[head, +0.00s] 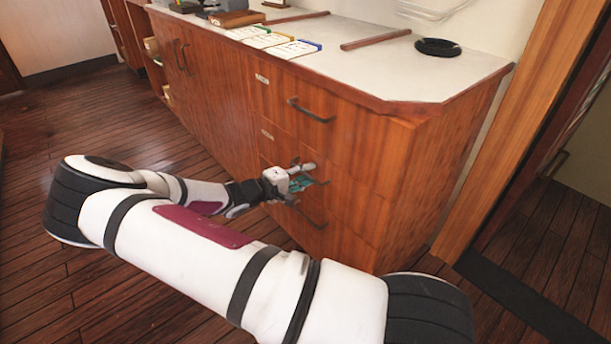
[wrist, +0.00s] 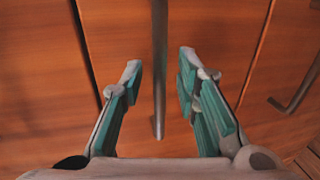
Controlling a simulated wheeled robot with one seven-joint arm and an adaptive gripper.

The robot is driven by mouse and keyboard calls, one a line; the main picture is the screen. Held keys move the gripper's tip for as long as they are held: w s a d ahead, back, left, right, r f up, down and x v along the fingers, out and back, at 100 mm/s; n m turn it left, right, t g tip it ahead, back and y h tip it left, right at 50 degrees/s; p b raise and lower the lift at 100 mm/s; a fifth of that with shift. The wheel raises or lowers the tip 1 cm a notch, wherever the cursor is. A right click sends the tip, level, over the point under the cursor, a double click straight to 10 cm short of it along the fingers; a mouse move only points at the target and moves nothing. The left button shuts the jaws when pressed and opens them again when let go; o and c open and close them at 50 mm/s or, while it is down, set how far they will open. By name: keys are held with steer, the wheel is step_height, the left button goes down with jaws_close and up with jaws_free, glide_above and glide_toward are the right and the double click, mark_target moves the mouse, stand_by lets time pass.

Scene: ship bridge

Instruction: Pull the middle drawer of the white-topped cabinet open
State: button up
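The white-topped cabinet (head: 400,82) is reddish-brown wood, with a stack of drawers at its near end. The middle drawer (head: 350,188) looks flush with the cabinet front in the head view. Its dark bar handle (wrist: 159,60) stands upright in the wrist view, between the fingers of my gripper (wrist: 159,80). My gripper is open, with a visible gap between each teal-padded finger and the handle. In the head view my gripper (head: 304,179) is at the middle drawer's front and hides part of the handle.
The top drawer handle (head: 311,111) is above my gripper, and the bottom drawer handle (head: 311,217) is just below. A black round dish (head: 438,47) and cards (head: 292,49) lie on the cabinet top. A door frame (head: 510,125) stands to the right.

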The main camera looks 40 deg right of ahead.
jaws_close()
steer(key=shift+a, duration=0.1)
steer(key=f+v, duration=0.3)
steer(key=v, duration=1.1)
steer(key=a+f+v, duration=0.1)
steer(key=f+v, duration=0.2)
steer(key=v, duration=1.1)
steer(key=shift+a+p, duration=0.3)
steer(key=shift+a, duration=0.05)
jaws_free()
steer(key=shift+r, duration=0.1)
